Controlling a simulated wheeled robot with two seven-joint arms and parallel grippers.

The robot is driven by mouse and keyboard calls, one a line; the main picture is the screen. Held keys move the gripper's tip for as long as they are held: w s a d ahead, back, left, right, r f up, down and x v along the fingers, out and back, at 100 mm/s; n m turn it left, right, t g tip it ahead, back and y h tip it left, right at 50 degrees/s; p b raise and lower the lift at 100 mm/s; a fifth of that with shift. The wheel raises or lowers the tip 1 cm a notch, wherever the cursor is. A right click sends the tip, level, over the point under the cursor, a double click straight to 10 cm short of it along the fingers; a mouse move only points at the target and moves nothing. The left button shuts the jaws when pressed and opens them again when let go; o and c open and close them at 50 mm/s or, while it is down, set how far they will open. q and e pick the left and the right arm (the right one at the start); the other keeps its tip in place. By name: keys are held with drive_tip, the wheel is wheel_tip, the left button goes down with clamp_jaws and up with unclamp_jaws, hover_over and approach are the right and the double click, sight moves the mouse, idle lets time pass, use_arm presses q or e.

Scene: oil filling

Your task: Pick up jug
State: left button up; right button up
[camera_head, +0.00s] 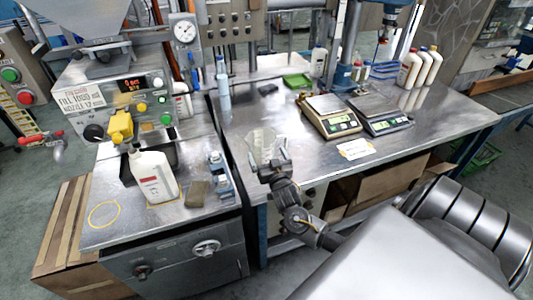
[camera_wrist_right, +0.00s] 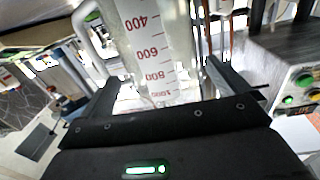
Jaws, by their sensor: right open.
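The jug (camera_head: 263,146) is a clear measuring jug near the front left edge of the right-hand steel table. It also shows close up in the right wrist view (camera_wrist_right: 150,45), with red numbers on a white scale. My right gripper (camera_head: 271,168) is at the jug, on its near side. In the right wrist view its two dark fingers (camera_wrist_right: 158,88) stand open on either side of the jug, with visible gaps. The gripper hides part of the jug's lower end in the head view, and I cannot tell whether the jug rests on the table. My left gripper is not in view.
A white bottle (camera_head: 153,175) stands on the filling bench at left, beside a blue clamp (camera_head: 220,178). Two scales (camera_head: 330,115) and several white bottles (camera_head: 420,68) are farther right. A green tray (camera_head: 297,80) lies behind. The table middle is mostly clear.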

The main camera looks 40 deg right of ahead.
drive_tip(key=x, duration=0.3)
drive_tip(key=shift+w+d+p, duration=0.1)
drive_tip(key=shift+w+p, duration=0.2)
drive_tip(key=shift+p, duration=0.05)
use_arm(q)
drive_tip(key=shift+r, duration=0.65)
use_arm(e)
drive_tip(key=shift+s+r, duration=0.1)
drive_tip(key=c, duration=0.9)
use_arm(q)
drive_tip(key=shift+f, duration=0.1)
use_arm(e)
drive_tip(key=shift+c, duration=0.2)
